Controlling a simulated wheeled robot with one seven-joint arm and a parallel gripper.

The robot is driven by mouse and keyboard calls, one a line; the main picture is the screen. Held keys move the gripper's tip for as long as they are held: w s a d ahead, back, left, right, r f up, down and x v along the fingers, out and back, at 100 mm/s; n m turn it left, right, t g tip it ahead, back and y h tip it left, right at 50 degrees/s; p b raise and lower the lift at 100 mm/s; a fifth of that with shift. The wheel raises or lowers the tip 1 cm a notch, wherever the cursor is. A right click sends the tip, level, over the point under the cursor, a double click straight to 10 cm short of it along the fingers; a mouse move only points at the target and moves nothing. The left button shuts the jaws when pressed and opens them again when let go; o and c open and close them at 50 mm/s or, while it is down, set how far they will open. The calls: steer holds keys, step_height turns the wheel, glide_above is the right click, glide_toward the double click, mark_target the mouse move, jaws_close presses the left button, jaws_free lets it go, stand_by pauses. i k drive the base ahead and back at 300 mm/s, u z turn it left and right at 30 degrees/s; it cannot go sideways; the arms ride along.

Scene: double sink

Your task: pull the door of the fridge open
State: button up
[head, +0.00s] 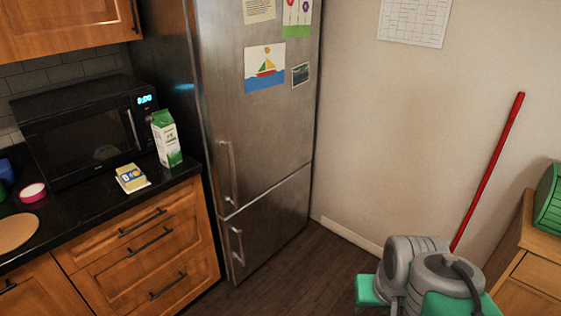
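The fridge (272,135) is a tall brushed-steel unit in the middle of the head view. Its larger upper door and smaller lower door both look closed, with a thin seam between them. The upper door has a vertical bar handle (228,172) near its left edge, just above the seam. The lower door has a shorter vertical handle (238,246) below it. Grey and green parts of my arm show at the bottom right, apart from the fridge. My gripper's fingers are not visible.
A dark counter (95,208) with wooden drawers stands left of the fridge, bearing a microwave (80,140), a milk carton (166,138) and a yellow pack (131,178). A red pole (490,170) leans on the right wall by a wooden cabinet (535,255). Dark floor is clear before the fridge.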

mark_target(255, 139)
steer(key=z, duration=0.7)
steer(key=k, duration=0.95)
steer(key=z, duration=0.15)
steer(key=i, duration=1.45)
steer(key=u, duration=1.5)
steer(key=i, duration=1)
steer(key=u, duration=1.45)
steer(key=i, duration=0.25)
steer(key=u, duration=0.25)
